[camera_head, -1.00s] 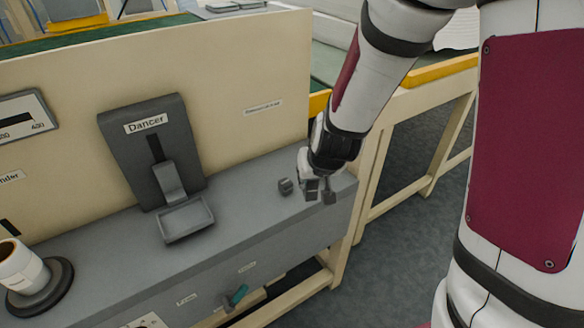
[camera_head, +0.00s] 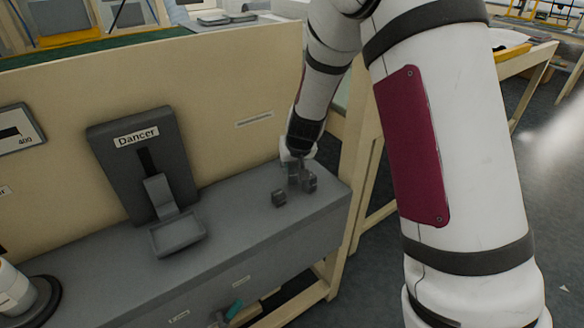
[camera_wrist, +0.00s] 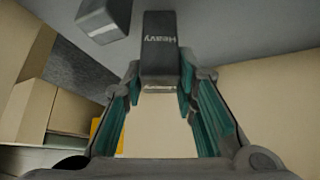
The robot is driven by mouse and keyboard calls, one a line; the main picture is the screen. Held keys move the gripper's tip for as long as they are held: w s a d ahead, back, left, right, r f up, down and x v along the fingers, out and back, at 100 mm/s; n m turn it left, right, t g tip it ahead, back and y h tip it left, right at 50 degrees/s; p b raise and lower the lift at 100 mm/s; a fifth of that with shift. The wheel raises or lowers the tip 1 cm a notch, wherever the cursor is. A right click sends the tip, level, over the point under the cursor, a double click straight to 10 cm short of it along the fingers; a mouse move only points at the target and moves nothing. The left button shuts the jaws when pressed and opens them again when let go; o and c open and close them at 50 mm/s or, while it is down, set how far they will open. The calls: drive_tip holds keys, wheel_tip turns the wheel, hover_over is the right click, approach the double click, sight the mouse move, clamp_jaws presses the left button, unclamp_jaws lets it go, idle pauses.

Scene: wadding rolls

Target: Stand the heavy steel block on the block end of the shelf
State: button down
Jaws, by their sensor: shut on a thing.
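The heavy steel block (camera_wrist: 159,45) is a dark grey block with "Heavy" printed on it, seen in the wrist view between my fingers. My gripper (camera_head: 299,178) is shut on it, low over the right end of the grey shelf (camera_head: 235,225). In the head view the block and the dark fingertips blend together. I cannot tell whether the block's underside touches the shelf.
The cream back panel (camera_head: 225,85) rises behind the shelf. The grey Dancer stand (camera_head: 120,170) with its small tray (camera_head: 178,234) is further left, with bare shelf between it and the blocks. The shelf's right edge is close to my gripper.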

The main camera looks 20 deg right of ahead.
drive_tip(key=shift+f, duration=0.7)
drive_tip(key=shift+f, duration=0.2)
drive_tip(key=c, duration=1.3)
unclamp_jaws()
drive_tip(key=shift+r, duration=0.25)
drive_tip(key=p+v, duration=0.3)
drive_tip(key=v, duration=0.9)
